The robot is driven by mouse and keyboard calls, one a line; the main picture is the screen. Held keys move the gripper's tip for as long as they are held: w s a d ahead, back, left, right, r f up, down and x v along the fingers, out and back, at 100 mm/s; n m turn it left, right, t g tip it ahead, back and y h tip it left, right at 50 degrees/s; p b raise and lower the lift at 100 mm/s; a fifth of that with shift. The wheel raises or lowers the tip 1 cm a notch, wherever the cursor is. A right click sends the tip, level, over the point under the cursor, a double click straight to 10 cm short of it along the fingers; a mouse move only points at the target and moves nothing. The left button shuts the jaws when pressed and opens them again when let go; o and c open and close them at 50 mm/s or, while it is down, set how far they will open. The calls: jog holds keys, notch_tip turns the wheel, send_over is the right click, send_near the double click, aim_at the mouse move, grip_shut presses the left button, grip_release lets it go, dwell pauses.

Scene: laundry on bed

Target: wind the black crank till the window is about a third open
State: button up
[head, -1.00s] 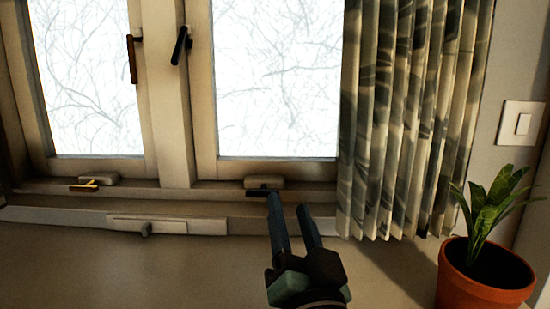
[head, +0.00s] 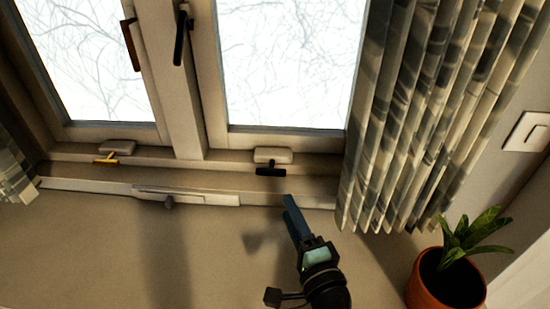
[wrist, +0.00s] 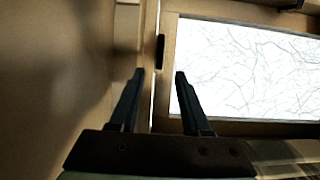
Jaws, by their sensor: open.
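The black crank (head: 271,170) is a short T-shaped handle on a pale housing (head: 273,155) below the right window sash (head: 290,135). The sash looks flush with its frame; I cannot tell if it stands slightly ajar. My gripper (head: 291,203) is open and empty, in front of the crank and slightly to its right, apart from it in the head view. In the wrist view a dark piece that looks like the crank (wrist: 160,48) shows beyond and between the open fingertips (wrist: 160,73).
A brass crank (head: 106,160) sits under the left sash. A black window handle (head: 181,37) and a brown one (head: 131,45) are higher up. A curtain (head: 420,110) hangs close on the right, above a potted plant (head: 445,275). The surface at front left is clear.

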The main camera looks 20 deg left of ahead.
aim_at(272, 175)
jog(key=x, duration=1.2)
jog(key=shift+w+a, duration=0.15)
jog(key=shift+w, duration=0.1)
grip_shut()
